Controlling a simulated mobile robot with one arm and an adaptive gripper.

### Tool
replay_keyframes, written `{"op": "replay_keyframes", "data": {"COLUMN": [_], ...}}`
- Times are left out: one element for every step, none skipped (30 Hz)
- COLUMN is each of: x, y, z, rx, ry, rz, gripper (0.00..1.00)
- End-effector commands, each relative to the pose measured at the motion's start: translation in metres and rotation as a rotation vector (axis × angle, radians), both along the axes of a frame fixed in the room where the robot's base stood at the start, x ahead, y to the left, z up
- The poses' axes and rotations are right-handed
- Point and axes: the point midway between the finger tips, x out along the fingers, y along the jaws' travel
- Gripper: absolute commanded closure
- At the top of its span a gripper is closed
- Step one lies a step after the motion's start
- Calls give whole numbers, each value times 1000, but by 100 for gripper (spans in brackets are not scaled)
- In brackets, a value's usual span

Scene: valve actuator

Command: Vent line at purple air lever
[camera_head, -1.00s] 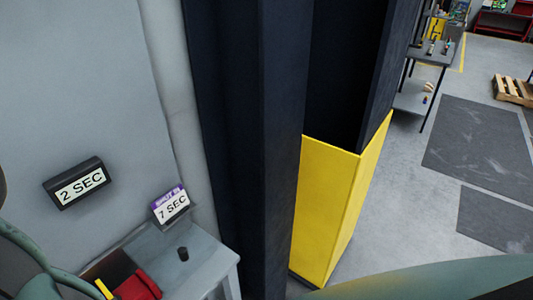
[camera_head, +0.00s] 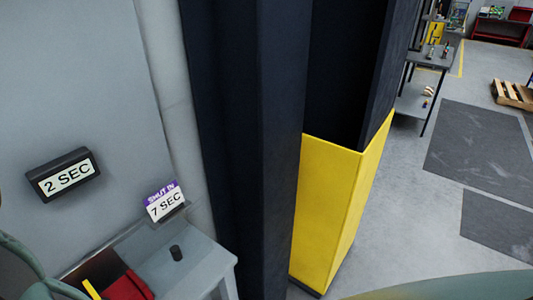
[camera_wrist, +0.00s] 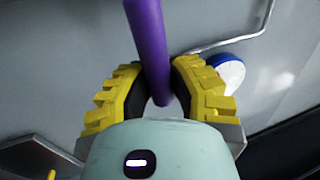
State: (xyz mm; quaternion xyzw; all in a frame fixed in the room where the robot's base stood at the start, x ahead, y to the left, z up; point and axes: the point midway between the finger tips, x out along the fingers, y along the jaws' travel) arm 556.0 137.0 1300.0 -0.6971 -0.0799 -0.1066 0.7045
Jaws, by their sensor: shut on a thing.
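The purple lever (camera_wrist: 150,45) shows in the wrist view as a thick purple bar running down from the top edge to between my fingers. My gripper (camera_wrist: 160,85) has its yellow ridged fingers on both sides of the bar, shut on it near its lower end. The head view does not show the lever or my fingers. A purple-and-white sign (camera_head: 164,201) reading "SHUT IN 7 SEC" stands at the back of a grey bench, and a dark sign (camera_head: 63,174) on the wall reads "2 SEC".
A dark column with a yellow base (camera_head: 327,210) stands to the right. A white round part with a blue rim (camera_wrist: 229,72) and a pale pipe lie beside the lever.

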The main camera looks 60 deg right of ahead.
Motion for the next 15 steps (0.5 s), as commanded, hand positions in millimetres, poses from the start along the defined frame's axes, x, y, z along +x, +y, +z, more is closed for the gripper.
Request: {"op": "replay_keyframes", "data": {"x": [0, 0, 0, 0, 0, 0, 0, 0, 0, 0, 0, 0, 0, 0, 0], "y": [1, 1, 1, 1, 1, 1, 1, 1, 1, 1, 1, 1, 1, 1, 1], "z": [-2, -2, -2, -2, -2, -2, -2, -2, -2, -2, -2, -1, -1, -1, -1], "rx": [4, 4, 4, 4, 4, 3, 3, 3, 2, 2, 2, 1, 1, 1, 1], "ry": [6, 6, 6, 6, 6, 6, 6, 5, 5, 5, 4, 4, 4, 4, 4], "rz": [4, 4, 5, 5, 5, 4, 5, 4, 4, 4, 4, 3, 3, 3, 3], "gripper": [100, 100, 100, 100, 76, 72, 69, 66, 62, 59, 56, 52, 48, 48, 48]}}
